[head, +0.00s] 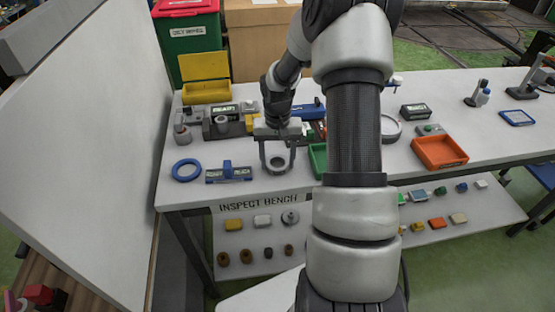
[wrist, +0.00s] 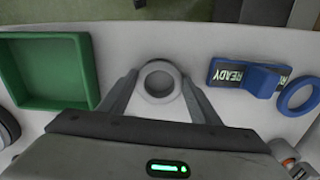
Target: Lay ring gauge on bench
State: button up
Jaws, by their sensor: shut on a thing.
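The ring gauge is a pale grey ring (wrist: 159,101), lying flat between the two fingers of my gripper (wrist: 160,92) in the wrist view. In the head view my gripper (head: 277,163) points down over the front part of the white inspect bench (head: 240,195), with the ring between its fingertips. The gripper is shut on the ring. The bare bench top shows around the ring in the wrist view. I cannot tell whether the ring touches the bench or is just above it.
A blue block with a READY label (head: 228,174) and a blue ring (head: 186,170) are to the left. A green tray (wrist: 90,72) is close on the other side, partly hidden by my arm in the head view. An orange tray (head: 440,152) is farther right. Several fixtures stand behind.

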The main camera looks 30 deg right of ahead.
jog(key=shift+f, duration=0.15)
jog(key=o, duration=1.3)
notch_tip(320, 180, up, 12)
